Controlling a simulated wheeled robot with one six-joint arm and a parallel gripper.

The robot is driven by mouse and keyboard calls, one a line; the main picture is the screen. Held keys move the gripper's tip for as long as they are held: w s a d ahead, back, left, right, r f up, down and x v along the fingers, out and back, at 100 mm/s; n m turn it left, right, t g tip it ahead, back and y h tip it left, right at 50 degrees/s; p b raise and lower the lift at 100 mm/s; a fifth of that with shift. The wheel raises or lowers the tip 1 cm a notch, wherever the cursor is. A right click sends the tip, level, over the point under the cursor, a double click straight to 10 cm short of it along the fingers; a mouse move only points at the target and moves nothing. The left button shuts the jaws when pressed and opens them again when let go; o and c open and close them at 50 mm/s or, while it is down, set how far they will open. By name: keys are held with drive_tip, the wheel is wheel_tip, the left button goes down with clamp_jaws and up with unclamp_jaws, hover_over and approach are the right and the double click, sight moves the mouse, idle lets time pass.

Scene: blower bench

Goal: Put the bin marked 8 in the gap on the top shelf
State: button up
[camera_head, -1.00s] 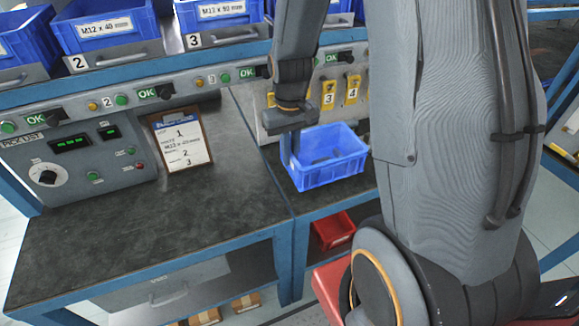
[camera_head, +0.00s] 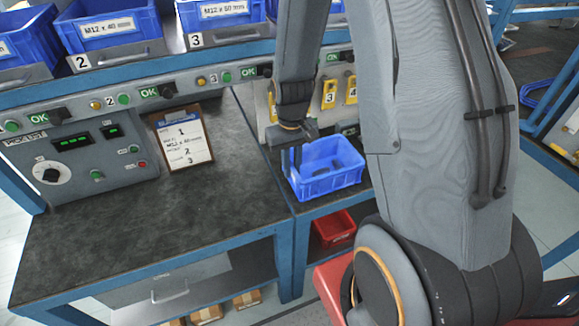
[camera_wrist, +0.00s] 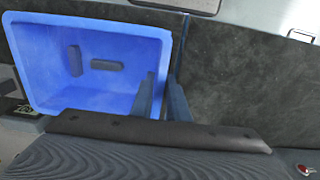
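A blue bin (camera_head: 328,178) with a few dark pieces inside is over the right-hand bench section. No number shows on its visible sides. My gripper (camera_head: 291,160) points down at the bin's left edge. In the wrist view my gripper (camera_wrist: 163,98) has one finger inside the bin (camera_wrist: 90,15) and one outside, with the wall between them. It appears shut on that wall. Whether the bin touches the bench is unclear. The top shelf (camera_head: 140,72) holds blue bins, with labels 2 and 3 on its front. My arm hides its right part, and no gap shows.
A control panel (camera_head: 75,160) and a clipboard (camera_head: 183,140) stand at the back of the bench. The dark benchtop (camera_head: 150,225) in front is clear. Yellow tags (camera_head: 329,95) hang behind the bin. A red bin (camera_head: 335,228) sits below.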

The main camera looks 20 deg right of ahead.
drive_tip(key=shift+o, duration=1.2)
wheel_tip(320, 180, up, 12)
drive_tip(key=b, duration=0.2)
drive_tip(key=s+a+t, duration=0.1)
drive_tip(key=s+a, duration=0.3)
drive_tip(key=s, duration=0.6)
drive_tip(key=shift+s+a+f, duration=0.2)
drive_tip(key=shift+s, duration=0.2)
drive_tip(key=shift+o, duration=0.4)
